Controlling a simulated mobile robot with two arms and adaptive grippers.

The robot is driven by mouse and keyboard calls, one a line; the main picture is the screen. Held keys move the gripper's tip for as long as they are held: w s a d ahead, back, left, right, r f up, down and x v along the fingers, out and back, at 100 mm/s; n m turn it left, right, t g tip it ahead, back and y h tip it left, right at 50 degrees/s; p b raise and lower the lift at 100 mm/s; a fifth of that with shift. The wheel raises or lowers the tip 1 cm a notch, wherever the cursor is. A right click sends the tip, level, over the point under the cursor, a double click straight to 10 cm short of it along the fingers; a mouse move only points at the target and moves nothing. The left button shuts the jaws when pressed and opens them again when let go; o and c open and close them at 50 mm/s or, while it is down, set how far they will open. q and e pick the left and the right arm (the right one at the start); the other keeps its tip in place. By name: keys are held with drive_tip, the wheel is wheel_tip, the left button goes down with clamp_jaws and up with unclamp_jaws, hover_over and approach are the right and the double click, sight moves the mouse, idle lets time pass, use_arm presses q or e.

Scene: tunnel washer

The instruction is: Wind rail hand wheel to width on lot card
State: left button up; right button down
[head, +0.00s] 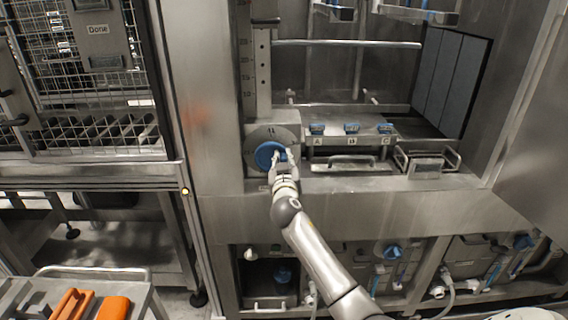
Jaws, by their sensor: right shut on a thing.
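The rail hand wheel is a blue round knob (266,155) on a grey dial plate (274,133) on the washer's front, left of the opening. My right gripper (279,160) is shut on the hand wheel at its right side. The gripper's fingers hide part of the wheel. A vertical scale (247,70) with numbers stands above the dial; its marks are too small to read surely. My left gripper is not in view. I cannot make out a lot card.
Blue-topped pieces marked A, B and C (351,128) sit on a ledge right of the wheel. A wire rack (85,60) with a "Done" sign stands at left. A cart (75,285) with orange items (115,308) is at lower left. Blue valves (393,252) sit below.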

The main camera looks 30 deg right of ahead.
drive_tip(key=shift+r+n, duration=0.1)
drive_tip(key=shift+n, duration=0.3)
drive_tip(key=c, duration=1.4)
unclamp_jaws()
drive_tip(key=shift+o, duration=0.4)
drive_tip(key=shift+s+a, duration=0.1)
drive_tip(key=shift+s, duration=0.1)
drive_tip(key=v, duration=1.1)
drive_tip(key=shift+s+a, duration=0.15)
drive_tip(key=shift+s, duration=0.15)
